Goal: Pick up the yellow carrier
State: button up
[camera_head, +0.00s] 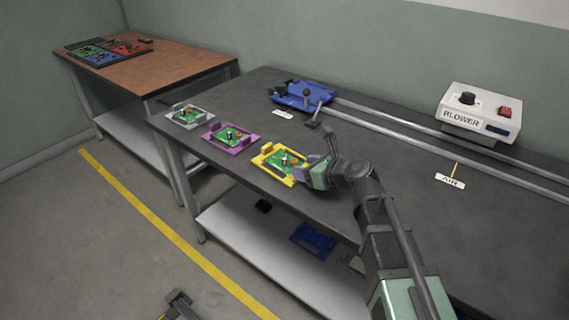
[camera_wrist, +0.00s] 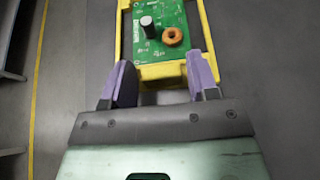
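The yellow carrier (camera_head: 268,164) lies on the dark table and holds a green circuit board. It also shows at the top of the wrist view (camera_wrist: 163,71), where the board carries a dark cylinder with a pale top and an orange ring. My gripper (camera_head: 312,170) is at the carrier's right end in the head view. In the wrist view my gripper (camera_wrist: 161,82) has its two purple fingers apart, one on each side of the carrier's near end.
A purple carrier (camera_head: 213,139) and a grey carrier (camera_head: 177,119) stand in a row to the left. A white blower box (camera_head: 480,112) stands at the right. A brown table (camera_head: 160,70) is at the far left.

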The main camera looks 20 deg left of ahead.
jog(key=c, duration=0.6)
jog(key=shift+r, duration=0.1)
jog(key=shift+c, duration=0.2)
